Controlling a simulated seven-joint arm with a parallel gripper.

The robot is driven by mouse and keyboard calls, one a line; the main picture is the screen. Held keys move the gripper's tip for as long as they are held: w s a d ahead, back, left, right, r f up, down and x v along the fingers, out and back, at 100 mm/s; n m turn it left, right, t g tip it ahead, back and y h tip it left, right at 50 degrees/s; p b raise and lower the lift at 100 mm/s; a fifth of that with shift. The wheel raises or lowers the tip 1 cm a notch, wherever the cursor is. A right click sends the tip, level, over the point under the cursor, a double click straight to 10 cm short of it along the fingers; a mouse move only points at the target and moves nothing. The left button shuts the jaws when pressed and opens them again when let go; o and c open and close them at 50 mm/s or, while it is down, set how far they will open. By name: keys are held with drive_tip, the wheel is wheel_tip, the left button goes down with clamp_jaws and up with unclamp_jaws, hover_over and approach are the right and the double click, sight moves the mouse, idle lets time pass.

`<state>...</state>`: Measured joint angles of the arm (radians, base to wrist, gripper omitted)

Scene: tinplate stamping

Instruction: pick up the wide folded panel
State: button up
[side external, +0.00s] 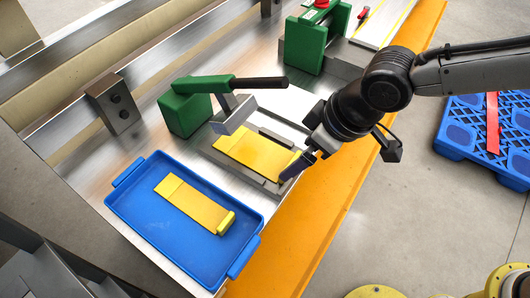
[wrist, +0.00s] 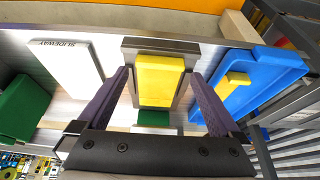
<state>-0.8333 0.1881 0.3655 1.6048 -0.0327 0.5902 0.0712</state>
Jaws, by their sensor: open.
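A wide yellow panel (side external: 253,153) lies in a grey metal fixture under the green-and-black lever clamp (side external: 190,105). In the wrist view the yellow panel (wrist: 160,80) is between my two fingers, with its near end bent. My gripper (side external: 298,165) is open at the panel's right end, and its fingers hide part of that end. In the wrist view my gripper (wrist: 160,74) has a purple finger on each side of the panel, with gaps that look clear. A narrower yellow panel (side external: 192,205) with a folded end lies in the blue tray.
The blue tray (side external: 125,208) is left of the fixture; it shows at right in the wrist view (wrist: 285,70). A white block with lettering (wrist: 68,68) and a green block (wrist: 20,108) are at left. Another green press (side external: 303,47) stands behind. The lever overhangs the fixture.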

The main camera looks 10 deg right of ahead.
sight(262, 156)
drive_tip(key=shift+x, duration=1.8)
drive_tip(key=c, duration=1.1)
drive_tip(key=shift+r, duration=0.1)
drive_tip(key=shift+c, duration=0.2)
